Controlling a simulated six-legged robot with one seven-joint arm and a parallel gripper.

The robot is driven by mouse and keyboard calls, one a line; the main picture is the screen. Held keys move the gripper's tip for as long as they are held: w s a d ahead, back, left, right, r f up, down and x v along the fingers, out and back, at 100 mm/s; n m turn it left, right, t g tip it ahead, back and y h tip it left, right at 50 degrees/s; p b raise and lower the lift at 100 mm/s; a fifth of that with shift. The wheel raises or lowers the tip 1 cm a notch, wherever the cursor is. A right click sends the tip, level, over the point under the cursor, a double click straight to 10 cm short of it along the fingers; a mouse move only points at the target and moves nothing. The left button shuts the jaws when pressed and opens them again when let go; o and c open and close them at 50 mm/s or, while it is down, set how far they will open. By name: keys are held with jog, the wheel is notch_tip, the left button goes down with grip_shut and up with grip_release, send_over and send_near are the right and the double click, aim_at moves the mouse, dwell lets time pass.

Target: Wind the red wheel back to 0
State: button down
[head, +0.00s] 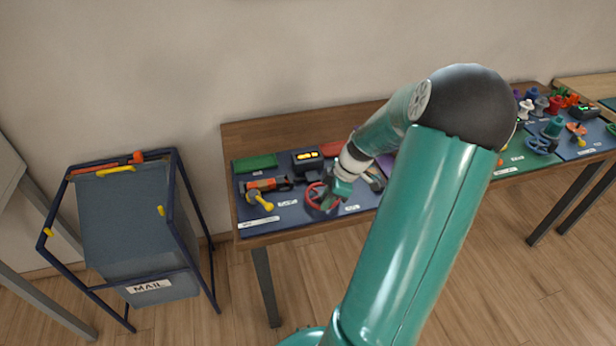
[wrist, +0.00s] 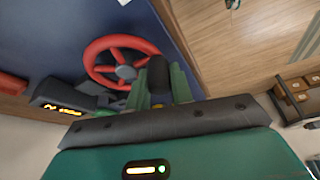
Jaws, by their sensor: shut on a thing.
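The red wheel (head: 309,198) has a grey hub and stands on the dark blue panel on the table. It also shows in the wrist view (wrist: 92,60), with its rim and spokes clear. My gripper (wrist: 161,80) is at the wheel's edge, its green fingers closed around a dark handle (wrist: 156,68) at the rim. In the head view my gripper (head: 331,196) reaches the wheel from the right and partly covers it. A dark display box (head: 306,160) with lit yellow digits stands behind the wheel. The digits are too small to read.
A yellow lever (head: 259,199) and an orange-and-grey device (head: 268,184) lie left of the wheel on the blue panel (head: 263,226). A blue mail bin (head: 135,230) stands left of the table. More coloured parts (head: 556,104) sit on the table at right.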

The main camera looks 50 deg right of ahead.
jog(key=shift+s, duration=0.1)
jog(key=c, duration=1.1)
grip_release()
jog(key=shift+d, duration=0.1)
jog(key=shift+c, duration=0.2)
jog(key=shift+r, duration=0.1)
jog(key=v, duration=1.3)
jog(key=shift+r, duration=0.3)
